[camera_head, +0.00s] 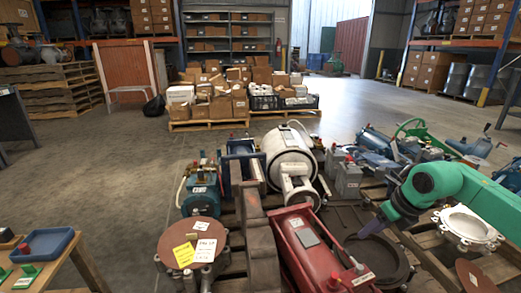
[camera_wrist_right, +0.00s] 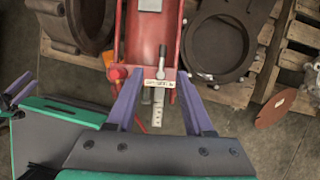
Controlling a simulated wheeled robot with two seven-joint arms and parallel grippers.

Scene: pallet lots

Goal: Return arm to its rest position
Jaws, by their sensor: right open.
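My right arm (camera_head: 440,182), green, comes in from the right in the head view, bent over the pallets. My right gripper (camera_head: 372,226) points down and left there, above a dark iron ring. In the wrist view the right gripper (camera_wrist_right: 160,78) has two purple fingers spread apart. Between them shows a small lever with a paper tag (camera_wrist_right: 157,84) on the end of a red machine (camera_wrist_right: 150,35). I cannot tell whether a finger touches it. At the wrist view's left edge a green and grey part with purple fingers (camera_wrist_right: 15,95) looks like my left gripper, partly cut off.
The red machine (camera_head: 310,250), the dark ring (camera_head: 345,220), a rusty disc with tags (camera_head: 192,245) and a white machine (camera_head: 290,155) crowd the pallets. A wooden table with a blue tray (camera_head: 45,245) stands front left. The floor at left (camera_head: 120,170) is free.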

